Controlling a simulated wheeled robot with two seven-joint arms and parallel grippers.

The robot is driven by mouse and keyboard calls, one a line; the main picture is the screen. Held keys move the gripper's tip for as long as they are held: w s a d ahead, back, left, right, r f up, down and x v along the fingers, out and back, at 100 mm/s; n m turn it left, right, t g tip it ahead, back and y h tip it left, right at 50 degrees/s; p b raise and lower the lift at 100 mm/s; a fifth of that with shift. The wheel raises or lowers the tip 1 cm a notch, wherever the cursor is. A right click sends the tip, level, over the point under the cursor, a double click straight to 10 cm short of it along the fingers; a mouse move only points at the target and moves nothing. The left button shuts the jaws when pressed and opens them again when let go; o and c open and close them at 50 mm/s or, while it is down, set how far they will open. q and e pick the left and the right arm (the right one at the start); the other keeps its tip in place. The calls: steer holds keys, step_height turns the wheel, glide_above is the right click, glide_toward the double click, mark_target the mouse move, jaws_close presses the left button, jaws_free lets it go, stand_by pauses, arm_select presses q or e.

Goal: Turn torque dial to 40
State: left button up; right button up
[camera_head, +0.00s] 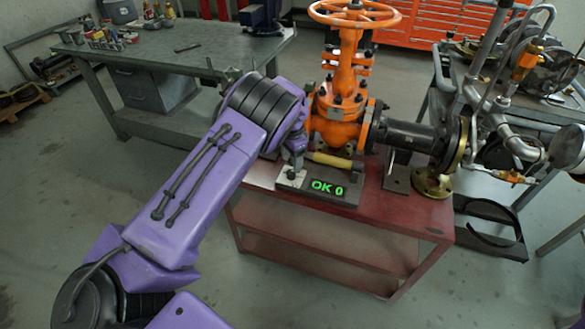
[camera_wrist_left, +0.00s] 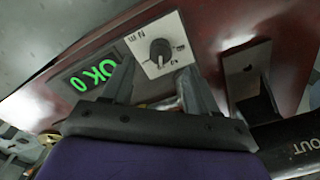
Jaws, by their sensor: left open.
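The torque dial is a black knob (camera_wrist_left: 161,49) on a white plate (camera_wrist_left: 150,64) with printed marks, some too blurred to read. The knob's light pointer aims toward the lower part of the plate in the left wrist view. In the head view the plate (camera_head: 283,182) sits at the left end of a dark box. The box's display (camera_head: 327,188) reads a green "OK 0"; it also shows in the left wrist view (camera_wrist_left: 92,75). My left gripper (camera_head: 292,163) is open above the dial. Its fingers (camera_wrist_left: 158,88) are apart, with the knob just beyond them. Contact cannot be told.
The box rests on a red cart (camera_head: 400,218), with a yellow bar (camera_head: 332,161) behind the display. A large orange gate valve (camera_head: 345,100) with black pipe (camera_head: 412,140) stands close behind. A grey workbench (camera_head: 165,45) is back left; a pipework cart is at right.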

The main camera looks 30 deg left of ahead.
mark_target(291, 172)
arm_select(q)
step_height(291, 172, down, 6)
steer(key=shift+a+r, duration=0.1)
steer(key=shift+r, duration=0.1)
steer(key=c, duration=1)
steer(key=shift+c, duration=0.2)
steer(key=shift+n, duration=0.4)
steer(key=n, duration=0.3)
steer(key=shift+w+n, duration=0.1)
steer(key=shift+n, duration=0.2)
steer(key=n, duration=0.4)
steer(key=shift+p, duration=0.3)
steer(key=shift+n, duration=0.4)
